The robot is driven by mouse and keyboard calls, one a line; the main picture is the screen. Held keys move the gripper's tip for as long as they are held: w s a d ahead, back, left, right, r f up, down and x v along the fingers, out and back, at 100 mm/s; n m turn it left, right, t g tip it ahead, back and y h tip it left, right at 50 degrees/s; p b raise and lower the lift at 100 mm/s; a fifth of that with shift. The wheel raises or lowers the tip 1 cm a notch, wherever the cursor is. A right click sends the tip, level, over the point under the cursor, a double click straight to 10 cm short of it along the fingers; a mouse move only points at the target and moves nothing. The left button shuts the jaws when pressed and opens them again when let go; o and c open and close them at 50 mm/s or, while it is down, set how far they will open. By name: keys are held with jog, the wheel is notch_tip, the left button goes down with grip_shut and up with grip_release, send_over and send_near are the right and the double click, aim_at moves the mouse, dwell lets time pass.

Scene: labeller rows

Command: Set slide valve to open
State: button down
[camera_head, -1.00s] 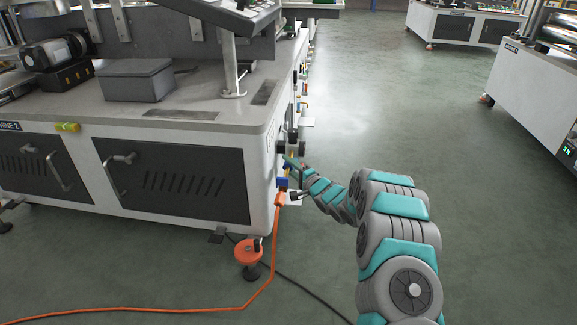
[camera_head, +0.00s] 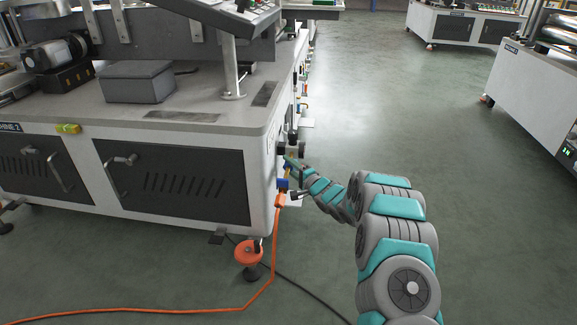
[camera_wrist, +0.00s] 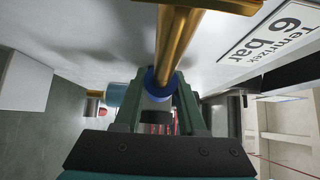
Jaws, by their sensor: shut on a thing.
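My gripper (camera_wrist: 158,88) has its two dark green fingers closed around a blue collar (camera_wrist: 161,78) in the wrist view. I take the collar to be the sliding sleeve of the slide valve. A brass pipe (camera_wrist: 178,45) runs up from the collar beside the white cabinet wall. The fingers hide the sides of the collar, and whether the valve is open or closed cannot be told. In the head view my gripper (camera_head: 291,163) is at the right end of the machine cabinet (camera_head: 262,190), above a blue fitting (camera_head: 282,184).
An orange hose (camera_head: 276,235) hangs from the fittings and runs left over the floor. A label reading 6 bar (camera_wrist: 268,32) is on the wall near the pipe. A dark cylindrical part (camera_wrist: 222,115) stands right of the fingers. Open floor (camera_head: 420,120) lies right of the cabinet.

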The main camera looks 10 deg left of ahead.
jog(key=shift+w+d+p, duration=0.1)
jog(key=shift+w+p, duration=0.6)
jog(key=shift+w, duration=0.3)
jog(key=shift+c, duration=2.4)
grip_release()
jog(key=v, duration=0.7)
jog(key=shift+s+d, duration=0.2)
jog(key=shift+s, duration=0.1)
